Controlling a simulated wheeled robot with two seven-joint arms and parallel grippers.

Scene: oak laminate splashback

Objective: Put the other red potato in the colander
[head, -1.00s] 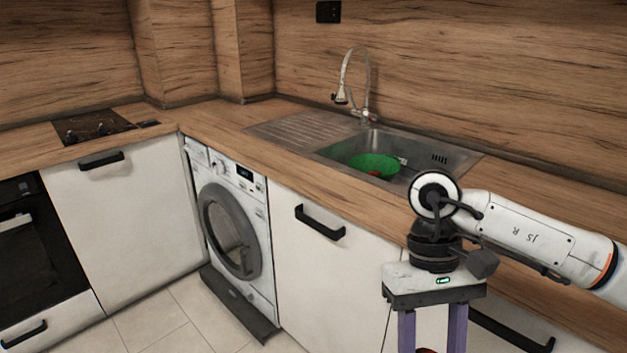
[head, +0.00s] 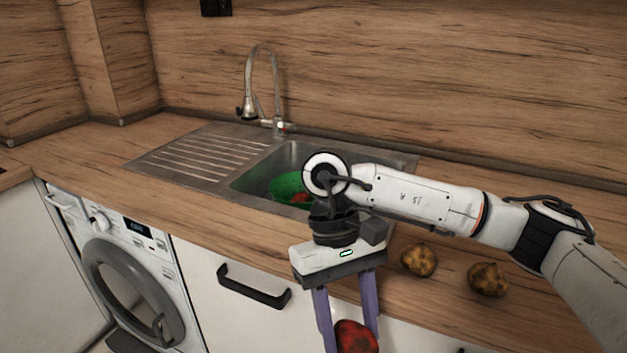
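My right gripper (head: 350,338) points down in front of the counter edge, with a red potato (head: 356,337) between its purple fingers. The fingers look closed on it, and the bottom of the picture cuts off the tips. The green colander (head: 289,186) sits in the sink basin, up and to the left of the gripper. Something red, likely another potato (head: 301,197), shows inside it. My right wrist hides part of the basin and the colander's right side. My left gripper is out of view.
Two brownish-yellow potatoes (head: 419,260) (head: 488,280) lie on the wooden counter right of the gripper. The steel sink (head: 250,184) has a tall faucet (head: 275,90) behind it and a clear ribbed drainboard (head: 195,152) to its left. A cabinet handle (head: 252,287) juts out below.

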